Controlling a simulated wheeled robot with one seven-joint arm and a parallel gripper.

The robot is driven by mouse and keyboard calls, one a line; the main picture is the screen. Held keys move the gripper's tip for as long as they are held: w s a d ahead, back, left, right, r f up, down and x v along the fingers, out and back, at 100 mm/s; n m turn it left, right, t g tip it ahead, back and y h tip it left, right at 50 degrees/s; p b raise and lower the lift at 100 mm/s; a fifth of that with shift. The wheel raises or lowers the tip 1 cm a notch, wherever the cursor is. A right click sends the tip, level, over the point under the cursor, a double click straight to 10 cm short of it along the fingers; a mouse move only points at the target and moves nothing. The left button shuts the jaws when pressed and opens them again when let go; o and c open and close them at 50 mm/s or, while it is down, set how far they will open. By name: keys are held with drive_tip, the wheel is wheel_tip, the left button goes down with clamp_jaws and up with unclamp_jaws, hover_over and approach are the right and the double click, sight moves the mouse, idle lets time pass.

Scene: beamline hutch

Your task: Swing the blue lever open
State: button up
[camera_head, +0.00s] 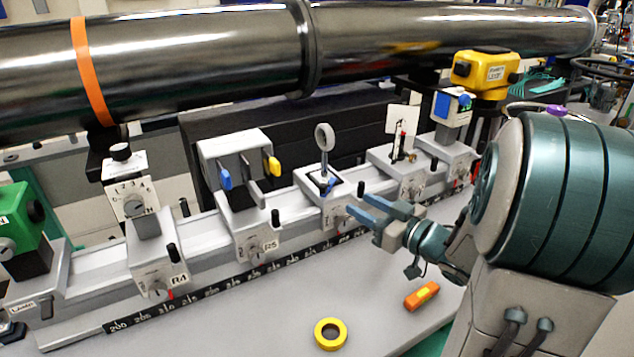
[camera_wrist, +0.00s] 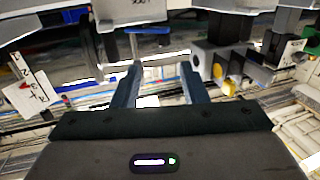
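A small blue lever (camera_head: 331,184) sits on the rail carrier that bears a round ring mount (camera_head: 324,137). A blue bar (camera_wrist: 148,30) shows ahead of the fingers in the wrist view, and it looks like this lever. My gripper (camera_head: 359,206) is just in front of that carrier, to the right of the lever and slightly lower in the head view. Its two blue-grey fingers are apart in the wrist view (camera_wrist: 160,72), with nothing held between them. I see no contact with the lever.
A block with blue (camera_head: 225,180) and yellow (camera_head: 273,167) tabs stands left on the rail. A white card (camera_head: 402,119) and a yellow box (camera_head: 484,70) are to the right. A large dark pipe (camera_head: 200,60) runs behind. A yellow tape ring (camera_head: 330,334) and an orange tool (camera_head: 422,295) lie in front.

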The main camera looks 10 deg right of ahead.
sight(326, 186)
drive_tip(key=x, duration=1.3)
drive_tip(key=shift+a+r+p, duration=0.15)
drive_tip(key=shift+a+p, duration=0.2)
drive_tip(key=shift+a, duration=0.2)
clamp_jaws()
